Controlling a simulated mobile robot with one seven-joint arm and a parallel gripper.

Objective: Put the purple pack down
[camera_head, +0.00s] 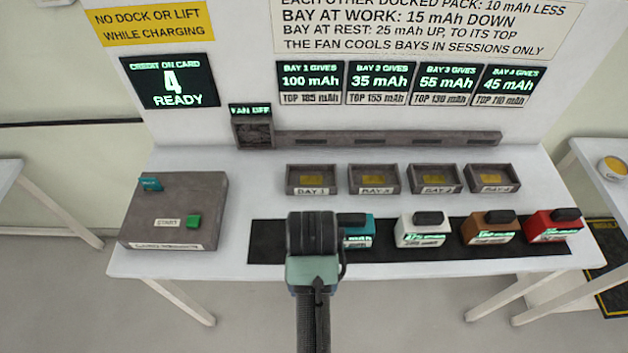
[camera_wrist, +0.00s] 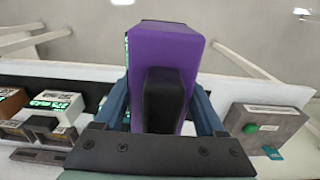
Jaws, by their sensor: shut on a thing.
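The purple pack (camera_wrist: 165,52) fills the middle of the wrist view, with its black handle (camera_wrist: 163,100) toward me. In the head view my arm and wrist hide the pack, above the front edge of the white table (camera_head: 215,262). A black mat (camera_head: 268,240) runs along that edge. Teal (camera_head: 357,230), white (camera_head: 421,230), brown (camera_head: 488,228) and red (camera_head: 552,226) packs stand on it. Its left end, beside my wrist, is bare.
Bay 1 (camera_head: 290,181), bay 2 (camera_head: 352,182), bay 3 (camera_head: 413,182) and bay 4 (camera_head: 472,181) look empty behind the mat. A grey card box (camera_head: 205,215) with a green start button (camera_head: 194,221) stands left. The sign reads FAN OFF (camera_head: 250,111); the credit display (camera_head: 169,82) shows 4, READY.

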